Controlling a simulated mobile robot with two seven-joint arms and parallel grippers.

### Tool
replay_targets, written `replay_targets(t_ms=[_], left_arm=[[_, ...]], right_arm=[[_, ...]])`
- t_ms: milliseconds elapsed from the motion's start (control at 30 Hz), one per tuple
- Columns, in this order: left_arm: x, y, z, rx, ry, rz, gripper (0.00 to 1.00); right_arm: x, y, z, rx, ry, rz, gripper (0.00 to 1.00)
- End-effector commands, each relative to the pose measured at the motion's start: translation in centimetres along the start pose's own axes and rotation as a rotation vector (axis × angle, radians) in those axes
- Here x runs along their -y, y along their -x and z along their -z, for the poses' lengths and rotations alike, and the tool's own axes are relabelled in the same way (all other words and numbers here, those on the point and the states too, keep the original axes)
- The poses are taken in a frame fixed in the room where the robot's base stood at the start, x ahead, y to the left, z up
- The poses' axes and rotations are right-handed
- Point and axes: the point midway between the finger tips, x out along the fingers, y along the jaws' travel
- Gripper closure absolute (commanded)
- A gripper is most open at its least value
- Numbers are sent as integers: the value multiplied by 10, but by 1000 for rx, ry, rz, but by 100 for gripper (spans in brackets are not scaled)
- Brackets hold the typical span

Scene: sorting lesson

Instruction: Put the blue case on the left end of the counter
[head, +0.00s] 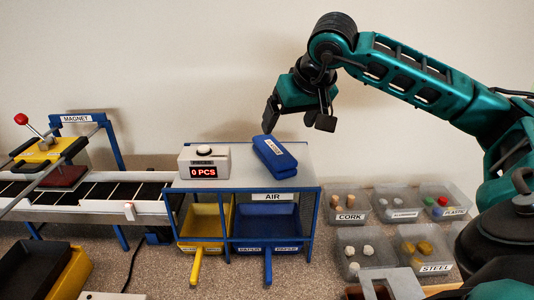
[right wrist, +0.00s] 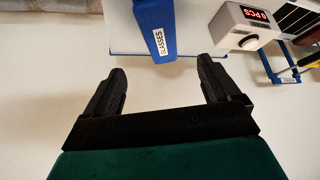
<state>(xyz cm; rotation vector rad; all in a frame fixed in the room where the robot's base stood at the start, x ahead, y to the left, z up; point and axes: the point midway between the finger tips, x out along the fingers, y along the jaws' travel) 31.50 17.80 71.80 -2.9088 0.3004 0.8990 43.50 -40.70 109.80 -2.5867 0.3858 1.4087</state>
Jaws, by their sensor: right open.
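The blue case (head: 274,157), labelled GLASSES in the right wrist view (right wrist: 154,28), lies at a slant on the right part of the grey counter top (head: 239,179). My right gripper (head: 297,121) hangs above and behind the case in the head view. Its jaws (right wrist: 165,84) are open and empty, and the case lies beyond the fingertips, apart from them. A white counter box (head: 204,160) reading 0 PCS stands on the left end of the counter. My left gripper is not in view.
A conveyor (head: 100,200) with a magnet rig adjoins the counter's left side. A yellow bin (head: 205,221) and a blue bin (head: 266,222) sit under the counter. Several labelled clear trays stand to the right, including cork (head: 349,216). Bare counter shows between box and case.

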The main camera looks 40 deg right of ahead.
Motion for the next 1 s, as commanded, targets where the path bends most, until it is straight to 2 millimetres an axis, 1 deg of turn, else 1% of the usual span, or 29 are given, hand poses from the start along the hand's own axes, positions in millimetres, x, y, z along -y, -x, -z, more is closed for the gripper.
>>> replay_targets(t_ms=[33,133,300,400,667,833,900,1000], left_arm=[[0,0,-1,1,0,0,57],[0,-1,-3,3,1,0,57],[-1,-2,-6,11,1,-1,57],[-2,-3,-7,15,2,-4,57],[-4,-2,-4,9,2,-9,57],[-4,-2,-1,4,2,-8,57],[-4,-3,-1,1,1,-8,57],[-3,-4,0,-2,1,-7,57]], right_arm=[[-5,-1,1,-2,11,-19,11],[-7,-14,0,1,19,-26,11],[-6,-47,0,2,17,-22,11],[-6,-63,0,1,16,-21,11],[-4,-84,1,0,17,-20,11],[3,-109,2,2,17,-19,11],[1,-119,2,1,16,-20,11],[1,-126,2,-1,16,-20,11]])
